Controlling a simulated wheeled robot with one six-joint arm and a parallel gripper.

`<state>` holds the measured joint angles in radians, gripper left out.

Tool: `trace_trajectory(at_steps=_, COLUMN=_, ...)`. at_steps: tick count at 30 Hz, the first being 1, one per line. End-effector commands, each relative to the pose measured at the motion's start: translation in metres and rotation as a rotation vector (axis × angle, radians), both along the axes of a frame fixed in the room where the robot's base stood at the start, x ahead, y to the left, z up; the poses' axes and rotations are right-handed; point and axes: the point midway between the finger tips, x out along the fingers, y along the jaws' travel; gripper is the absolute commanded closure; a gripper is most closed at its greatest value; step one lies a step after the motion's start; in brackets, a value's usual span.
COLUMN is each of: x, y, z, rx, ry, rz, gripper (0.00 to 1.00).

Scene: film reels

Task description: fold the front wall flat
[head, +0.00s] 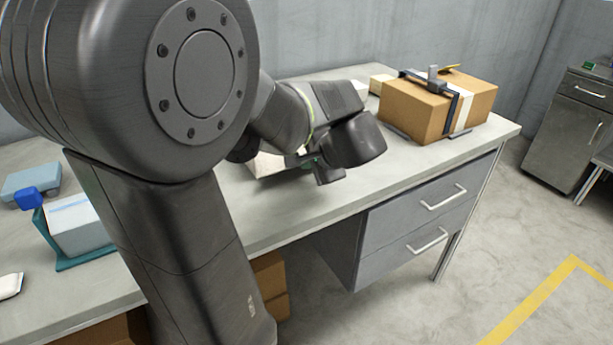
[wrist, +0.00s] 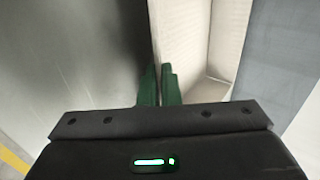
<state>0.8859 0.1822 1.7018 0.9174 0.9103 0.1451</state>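A pale cream open carton stands on the workbench. In the head view only part of the carton (head: 266,165) shows, the rest hidden behind my arm. In the wrist view its front wall (wrist: 182,35) stands upright, with its thin edge running down to my fingertips. The carton's inside and a side wall (wrist: 230,35) show to the right. My gripper (wrist: 159,85) has its green fingers close together, one on each side of the front wall, shut on it. In the head view my gripper (head: 312,165) is low over the bench, at the carton.
The grey workbench (head: 300,215) has drawers under its right part. A taped brown box (head: 415,105) stands at the back right. A teal holder (head: 75,262) with a pale box (head: 76,225) stands at the left. Bench to the right of my gripper is clear.

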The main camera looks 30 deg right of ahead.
Motion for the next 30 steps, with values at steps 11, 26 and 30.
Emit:
trace_trajectory(at_steps=11, x=-0.0062, y=-0.0011, z=-0.0127, rx=0.011, ry=-0.161, rz=-0.001, gripper=1.00)
trace_trajectory(at_steps=26, x=-0.0076, y=-0.0006, z=-0.0101, rx=0.018, ry=-0.223, rz=0.000, gripper=1.00)
trace_trajectory(at_steps=30, x=-0.0075, y=-0.0006, z=-0.0099, rx=0.018, ry=-0.223, rz=0.000, gripper=1.00)
